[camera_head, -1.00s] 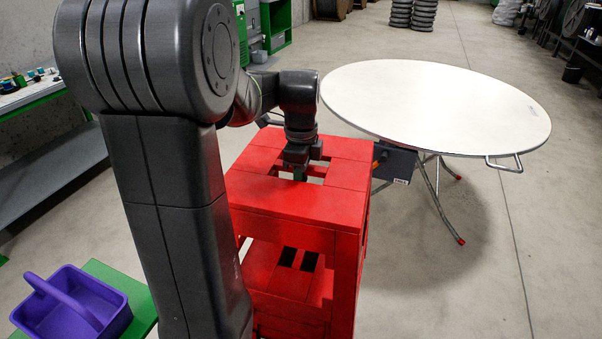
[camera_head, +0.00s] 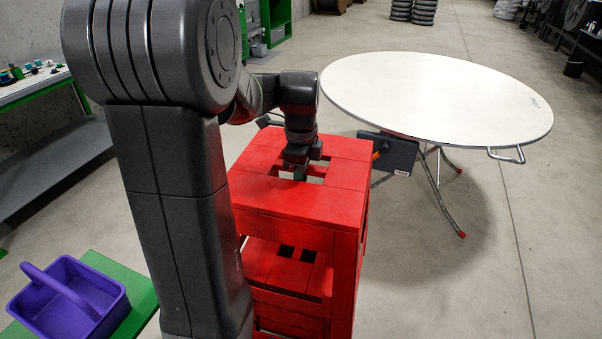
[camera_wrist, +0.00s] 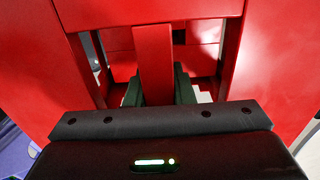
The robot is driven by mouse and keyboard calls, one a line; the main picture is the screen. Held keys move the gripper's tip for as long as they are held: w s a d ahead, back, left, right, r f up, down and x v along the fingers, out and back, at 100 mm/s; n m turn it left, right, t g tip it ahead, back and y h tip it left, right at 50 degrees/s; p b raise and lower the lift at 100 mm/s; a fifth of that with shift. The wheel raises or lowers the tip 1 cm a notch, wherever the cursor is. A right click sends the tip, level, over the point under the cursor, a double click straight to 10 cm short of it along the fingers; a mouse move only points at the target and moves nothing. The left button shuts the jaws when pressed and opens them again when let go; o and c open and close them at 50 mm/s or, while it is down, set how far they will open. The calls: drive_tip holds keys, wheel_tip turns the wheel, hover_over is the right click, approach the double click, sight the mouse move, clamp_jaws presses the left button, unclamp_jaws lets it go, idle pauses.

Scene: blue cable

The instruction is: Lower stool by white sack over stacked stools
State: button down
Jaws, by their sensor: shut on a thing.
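My gripper (camera_head: 301,172) is shut on the middle slat of a red stool's seat, seen close up as a red bar (camera_wrist: 153,62) between the dark fingers in the wrist view. The held red stool (camera_head: 290,199) is upright, its seat nearly level. Another red stool seat with dark slots (camera_head: 268,272) shows below it, between its legs, with more red slats underneath. The held stool's legs stand around this lower red stack in the picture. I cannot tell whether they touch, and the feet are out of frame. A white sack (camera_head: 507,9) lies far back at upper right.
A round white table (camera_head: 440,95) stands close at right, with a dark box (camera_head: 395,153) near its left edge. A purple basket (camera_head: 70,299) sits on a green surface (camera_head: 140,290) at lower left. A workbench (camera_head: 45,150) is at left. Open floor lies beyond.

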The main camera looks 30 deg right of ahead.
wheel_tip(320, 180, down, 12)
drive_tip(key=b, duration=0.6)
drive_tip(key=shift+b, duration=0.4)
idle(0.6)
drive_tip(key=shift+f, duration=0.1)
drive_tip(key=shift+f+b, duration=1.2)
drive_tip(key=shift+f, duration=1)
drive_tip(key=c, duration=1.3)
unclamp_jaws()
drive_tip(key=shift+o, duration=0.7)
wheel_tip(320, 180, up, 14)
drive_tip(key=p, duration=0.3)
drive_tip(key=shift+p, duration=0.4)
